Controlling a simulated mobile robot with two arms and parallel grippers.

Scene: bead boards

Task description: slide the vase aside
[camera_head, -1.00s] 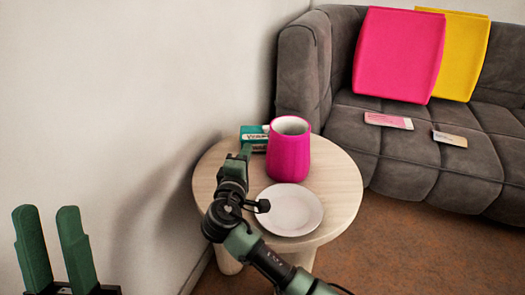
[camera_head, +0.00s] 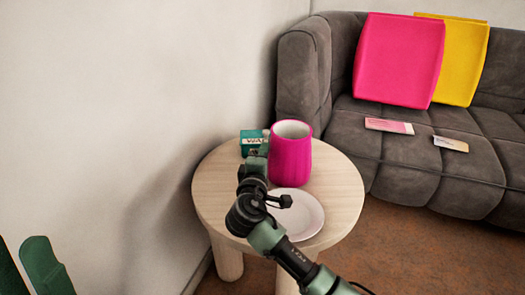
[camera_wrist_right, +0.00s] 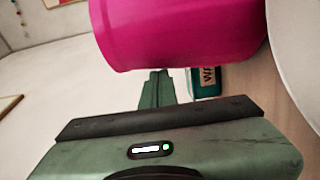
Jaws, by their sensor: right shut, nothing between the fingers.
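The magenta vase (camera_head: 291,158) stands upright on the round wooden table, behind the white plate (camera_head: 303,213). My right gripper (camera_head: 263,151) is shut and empty at the vase's left side. In the right wrist view the closed fingers (camera_wrist_right: 157,88) lie right by the vase (camera_wrist_right: 180,35); I cannot tell for sure whether they touch it. My left gripper (camera_head: 27,262) is open and empty at the lower left corner, far from the table, partly cut off by the frame.
A teal box (camera_head: 252,143) sits behind my right gripper, left of the vase. The round table (camera_head: 343,190) has free room right of the vase. A grey sofa (camera_head: 400,160) with cushions stands close to the table's right. A white wall (camera_head: 110,110) is on the left.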

